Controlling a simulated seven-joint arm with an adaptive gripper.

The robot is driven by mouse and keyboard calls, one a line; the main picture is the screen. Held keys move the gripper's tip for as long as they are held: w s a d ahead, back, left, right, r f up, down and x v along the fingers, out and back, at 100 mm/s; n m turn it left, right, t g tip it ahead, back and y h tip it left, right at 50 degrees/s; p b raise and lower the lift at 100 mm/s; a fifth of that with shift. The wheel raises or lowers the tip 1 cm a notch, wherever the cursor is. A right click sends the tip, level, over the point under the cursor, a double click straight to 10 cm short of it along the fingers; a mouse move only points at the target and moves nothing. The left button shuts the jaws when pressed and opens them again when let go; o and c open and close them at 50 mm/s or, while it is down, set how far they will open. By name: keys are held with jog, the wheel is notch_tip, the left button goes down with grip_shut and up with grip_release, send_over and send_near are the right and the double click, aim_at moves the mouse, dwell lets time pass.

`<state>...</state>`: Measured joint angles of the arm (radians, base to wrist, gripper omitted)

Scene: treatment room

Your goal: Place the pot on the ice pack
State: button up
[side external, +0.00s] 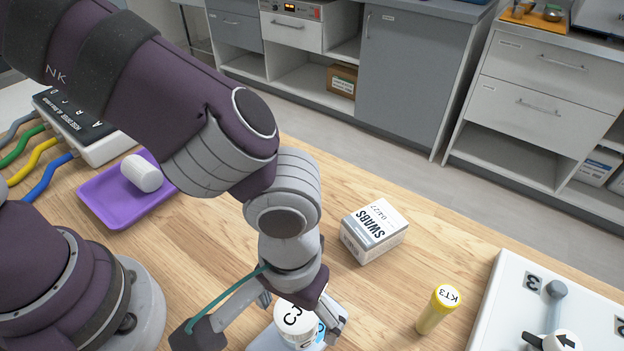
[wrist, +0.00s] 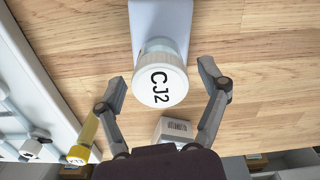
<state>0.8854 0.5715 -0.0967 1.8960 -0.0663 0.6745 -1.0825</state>
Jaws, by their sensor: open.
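The pot (wrist: 160,80) has a white lid marked CJ2. It also shows in the side view (side external: 296,318), partly covered by my gripper. A pale blue-white flat slab, which looks like the ice pack (wrist: 162,18), runs up from behind the pot in the wrist view. The pot overlaps its near end and seems to stand on it, but the contact is hidden. A pale edge of the ice pack (side external: 262,342) shows below the pot in the side view. My gripper (wrist: 162,85) is open, with one finger on each side of the pot and visible gaps between.
A swabs box (side external: 374,231) and a yellow-capped KT3 tube (side external: 437,310) stand to the right of my gripper. A white panel with a knob (side external: 508,300) lies farther right. A purple tray (side external: 120,212) holding a white roll (side external: 142,173) is at the left.

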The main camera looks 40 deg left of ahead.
jog(key=r, duration=1)
jog(key=shift+w+a, duration=0.15)
jog(key=shift+a, duration=0.1)
jog(key=a+r+m+t, duration=0.1)
jog(key=a+r+t, duration=0.1)
jog(key=a, duration=0.8)
jog(key=w+a+r+t, duration=0.1)
jog(key=a+r+t, duration=0.2)
jog(key=a, duration=0.7)
jog(key=shift+a+m+t, duration=0.25)
jog(key=shift+m+t, duration=0.05)
jog(key=shift+m, duration=0.1)
